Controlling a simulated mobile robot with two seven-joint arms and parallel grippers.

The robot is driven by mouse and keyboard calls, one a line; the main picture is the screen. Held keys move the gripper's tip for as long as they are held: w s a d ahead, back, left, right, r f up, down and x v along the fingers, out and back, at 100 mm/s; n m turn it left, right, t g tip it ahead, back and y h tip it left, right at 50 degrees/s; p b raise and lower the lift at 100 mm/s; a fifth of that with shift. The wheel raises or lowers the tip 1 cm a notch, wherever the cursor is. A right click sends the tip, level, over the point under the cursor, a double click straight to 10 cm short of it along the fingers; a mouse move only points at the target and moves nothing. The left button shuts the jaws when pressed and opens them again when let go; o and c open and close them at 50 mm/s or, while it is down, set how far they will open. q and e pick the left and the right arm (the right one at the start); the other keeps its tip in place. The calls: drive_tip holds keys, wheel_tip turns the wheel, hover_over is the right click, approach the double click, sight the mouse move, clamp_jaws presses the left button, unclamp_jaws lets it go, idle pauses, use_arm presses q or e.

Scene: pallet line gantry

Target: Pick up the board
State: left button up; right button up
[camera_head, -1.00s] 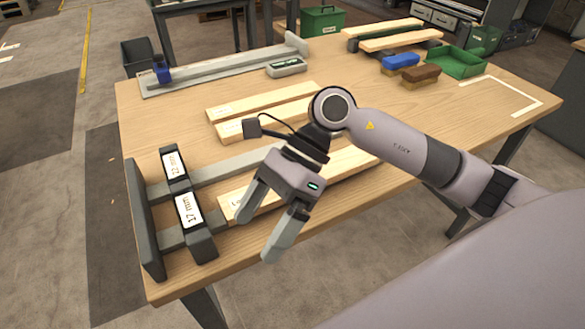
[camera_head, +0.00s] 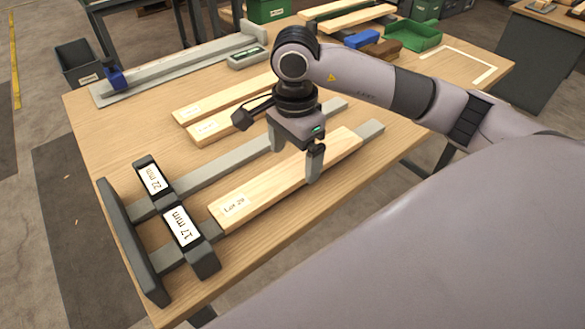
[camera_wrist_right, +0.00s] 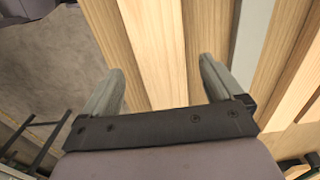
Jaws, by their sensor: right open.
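A pale wooden board (camera_head: 258,192) with a "Lot 20" label lies lengthwise on the grey rails of a gauge fixture, on the near side of the table. The fixture's dark blocks, one marked 17 mm (camera_head: 182,228) and one marked 22 mm (camera_head: 152,180), stand at its left end. My right gripper (camera_head: 295,164) is open and points down over the right half of the board, one finger on each long side. In the right wrist view, the board (camera_wrist_right: 155,50) runs between the spread fingers. I cannot tell whether they touch it. My left gripper is not in view.
Two more boards (camera_head: 225,105) lie behind the fixture. A long grey clamp rail (camera_head: 180,70) is at the back left. A blue brush (camera_head: 361,39), a brown brush (camera_head: 383,49) and a green tray (camera_head: 415,36) are at the back right.

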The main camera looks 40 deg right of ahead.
sight(293, 173)
drive_tip(key=shift+a+f, duration=0.1)
drive_tip(key=shift+f, duration=1.35)
drive_tip(key=c, duration=1.2)
drive_tip(key=shift+w, duration=0.1)
drive_tip(key=shift+c, duration=0.4)
drive_tip(key=shift+r, duration=0.15)
